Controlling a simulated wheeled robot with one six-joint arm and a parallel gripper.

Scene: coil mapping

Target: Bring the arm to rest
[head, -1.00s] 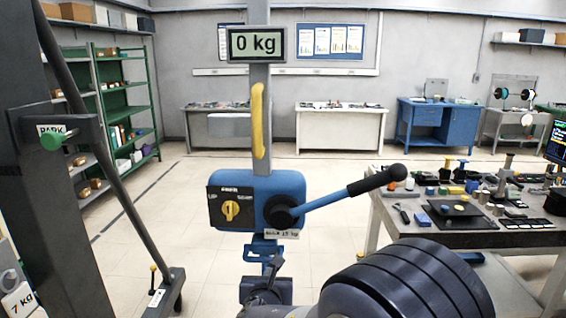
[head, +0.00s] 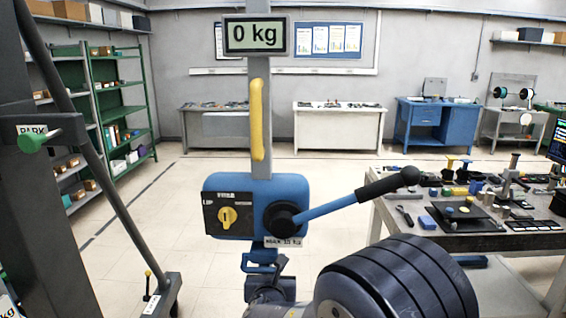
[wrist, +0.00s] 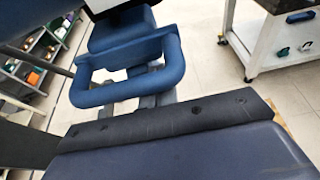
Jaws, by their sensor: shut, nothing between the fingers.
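My arm reaches in from the bottom of the head view, with its big dark ribbed joint at the lower right. My gripper (head: 268,278) is small and partly hidden at the bottom middle, just below a blue loop handle (head: 258,262). It looks shut and empty. In the wrist view the blue loop handle (wrist: 130,88) is close ahead, beyond a dark slab with a black edge that fills the bottom. I see no contact with the handle.
A blue lift unit (head: 290,190) has a yellow dial (head: 228,217), a lever (head: 345,203) pointing up right, a yellow grip (head: 257,120) and a display (head: 256,35) reading 0 kg. A grey frame (head: 30,200) stands left. A cluttered workbench (head: 400,222) is right.

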